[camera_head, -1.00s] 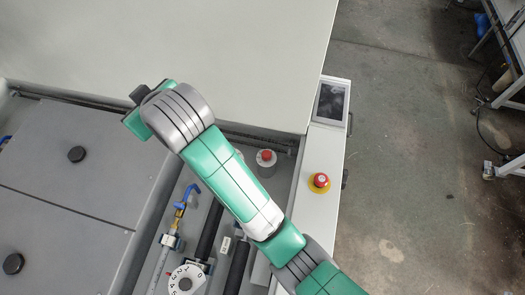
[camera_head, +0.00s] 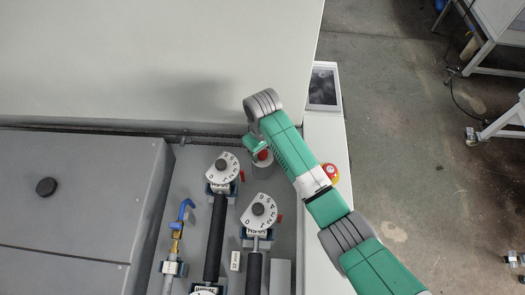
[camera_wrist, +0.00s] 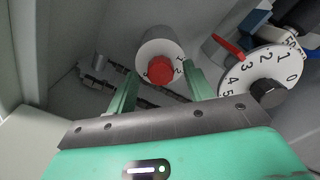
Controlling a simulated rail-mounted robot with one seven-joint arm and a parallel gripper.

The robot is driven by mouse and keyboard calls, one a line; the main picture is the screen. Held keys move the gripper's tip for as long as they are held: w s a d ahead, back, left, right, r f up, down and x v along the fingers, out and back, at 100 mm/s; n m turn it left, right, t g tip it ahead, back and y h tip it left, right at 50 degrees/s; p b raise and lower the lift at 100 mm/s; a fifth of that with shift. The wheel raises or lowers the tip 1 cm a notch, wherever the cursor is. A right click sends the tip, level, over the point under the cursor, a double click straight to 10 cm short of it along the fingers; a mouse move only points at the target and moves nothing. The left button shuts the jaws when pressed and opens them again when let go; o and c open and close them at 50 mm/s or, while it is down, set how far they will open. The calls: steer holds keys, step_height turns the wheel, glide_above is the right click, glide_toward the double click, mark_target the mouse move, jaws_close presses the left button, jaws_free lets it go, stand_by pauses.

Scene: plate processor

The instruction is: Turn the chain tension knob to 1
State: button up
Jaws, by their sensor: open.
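A red knob (camera_wrist: 161,69) sits on the pale end of a grey cylinder (camera_wrist: 158,44), with small figures 1 and 2 at its right edge in the wrist view. The red knob also shows in the head view (camera_head: 264,156), partly covered by my gripper (camera_head: 255,143). I cannot read a name on it. In the wrist view my gripper (camera_wrist: 162,75) is open, with one green finger on each side of the red knob. The fingers look apart from it; their depth relative to it is hard to tell.
A white numbered dial (camera_wrist: 262,76) with a black hub and red pointer is close on the right. Two such dials (camera_head: 222,167) (camera_head: 262,211) stand on dark rods. A red emergency button (camera_head: 331,173) lies beside my arm. Grey covers (camera_head: 90,190) fill the left.

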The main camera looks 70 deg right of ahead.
steer(key=shift+f, duration=0.7)
steer(key=shift+c, duration=0.4)
steer(key=c, duration=0.9)
steer(key=shift+r, duration=0.1)
